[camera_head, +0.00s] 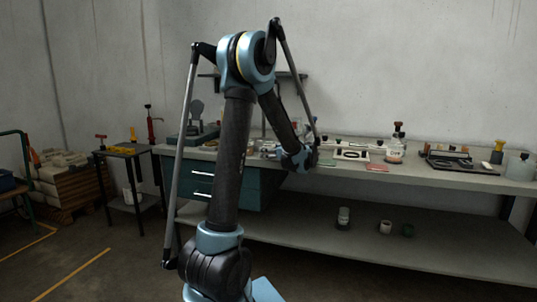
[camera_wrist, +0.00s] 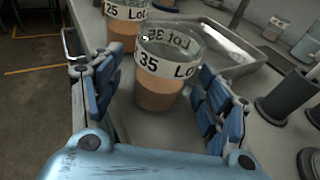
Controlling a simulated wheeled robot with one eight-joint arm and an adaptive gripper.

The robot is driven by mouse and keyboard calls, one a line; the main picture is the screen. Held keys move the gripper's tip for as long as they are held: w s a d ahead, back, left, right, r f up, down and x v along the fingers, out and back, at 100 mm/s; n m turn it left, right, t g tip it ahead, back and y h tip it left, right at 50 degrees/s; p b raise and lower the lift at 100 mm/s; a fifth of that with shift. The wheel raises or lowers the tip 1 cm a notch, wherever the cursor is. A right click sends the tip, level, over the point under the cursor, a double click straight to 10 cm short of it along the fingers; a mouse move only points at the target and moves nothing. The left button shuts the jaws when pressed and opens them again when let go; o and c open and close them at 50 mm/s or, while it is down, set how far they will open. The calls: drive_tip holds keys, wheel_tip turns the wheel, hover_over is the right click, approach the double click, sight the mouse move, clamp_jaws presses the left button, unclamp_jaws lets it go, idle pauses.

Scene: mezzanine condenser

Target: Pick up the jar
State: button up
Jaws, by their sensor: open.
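A clear glass jar (camera_wrist: 160,85) with brown contents and a white label reading "35 Lo…" stands between the fingers of my gripper (camera_wrist: 158,90) in the wrist view. My gripper is open, with blue padded fingers on either side of the jar; a gap shows on the right, and contact on the left is unclear. A second similar jar (camera_wrist: 125,28), labelled "25 Lot", stands just behind and to the left. In the head view my wrist (camera_head: 298,160) is over the bench, and its fingers and these jars are hard to make out.
A metal tray (camera_wrist: 245,60) lies behind the jar, with dark cylinders (camera_wrist: 283,97) to the right. The bench edge is close on the left in the wrist view. The long bench (camera_head: 440,178) carries another labelled jar (camera_head: 396,147) and a dark tray (camera_head: 458,164) further right.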

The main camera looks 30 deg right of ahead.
drive_tip(key=shift+c, duration=0.5)
drive_tip(key=c, duration=1.1)
drive_tip(key=shift+r, duration=0.25)
